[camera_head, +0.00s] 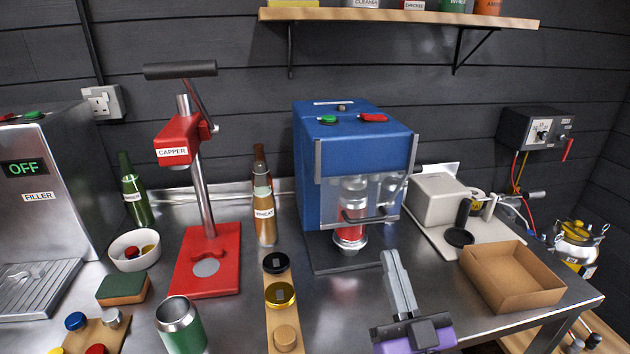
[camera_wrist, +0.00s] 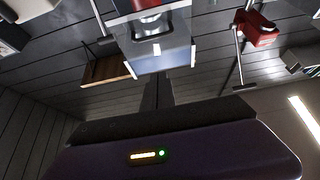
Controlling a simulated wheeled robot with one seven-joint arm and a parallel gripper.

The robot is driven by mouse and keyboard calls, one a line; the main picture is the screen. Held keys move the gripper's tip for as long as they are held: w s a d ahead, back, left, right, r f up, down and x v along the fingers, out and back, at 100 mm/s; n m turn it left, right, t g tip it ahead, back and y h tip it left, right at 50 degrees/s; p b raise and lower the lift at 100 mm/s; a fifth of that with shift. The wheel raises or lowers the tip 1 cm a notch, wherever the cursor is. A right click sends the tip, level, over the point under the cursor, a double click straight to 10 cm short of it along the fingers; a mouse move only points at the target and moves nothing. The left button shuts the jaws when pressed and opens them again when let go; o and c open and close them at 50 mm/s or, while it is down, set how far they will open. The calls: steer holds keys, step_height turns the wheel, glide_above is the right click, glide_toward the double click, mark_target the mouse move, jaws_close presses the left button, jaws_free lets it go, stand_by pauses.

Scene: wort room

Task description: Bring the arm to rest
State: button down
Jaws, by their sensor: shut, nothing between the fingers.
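My gripper (camera_head: 390,256) is in the lower right of the head view, with its purple body (camera_head: 418,340) at the bottom edge. Its grey fingers point up and away, closed together with nothing between them. It appears in front of the blue machine (camera_head: 352,150), left of the cardboard box (camera_head: 512,278). In the wrist view the closed fingers (camera_wrist: 157,92) show dark in the middle, above the wide purple body. That view is upside down, with the blue machine (camera_wrist: 160,55) beyond the fingertips.
The red capper (camera_head: 205,262), the filler (camera_head: 45,200), a green can (camera_head: 182,328) and a wooden strip with lids (camera_head: 283,312) stand on the steel counter (camera_head: 340,300). A grey device (camera_head: 440,200) is behind the box. A shelf (camera_head: 400,15) hangs above.

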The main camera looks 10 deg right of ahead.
steer(key=s+f+g, duration=0.3)
steer(key=s+f, duration=0.2)
steer(key=s, duration=0.6)
steer(key=s+f+g, duration=0.3)
steer(key=s+f, duration=0.2)
steer(key=s, duration=0.7)
steer(key=s+f+g, duration=0.3)
steer(key=s+f, duration=0.2)
steer(key=s, duration=0.6)
steer(key=shift+s, duration=0.2)
steer(key=shift+a, duration=0.1)
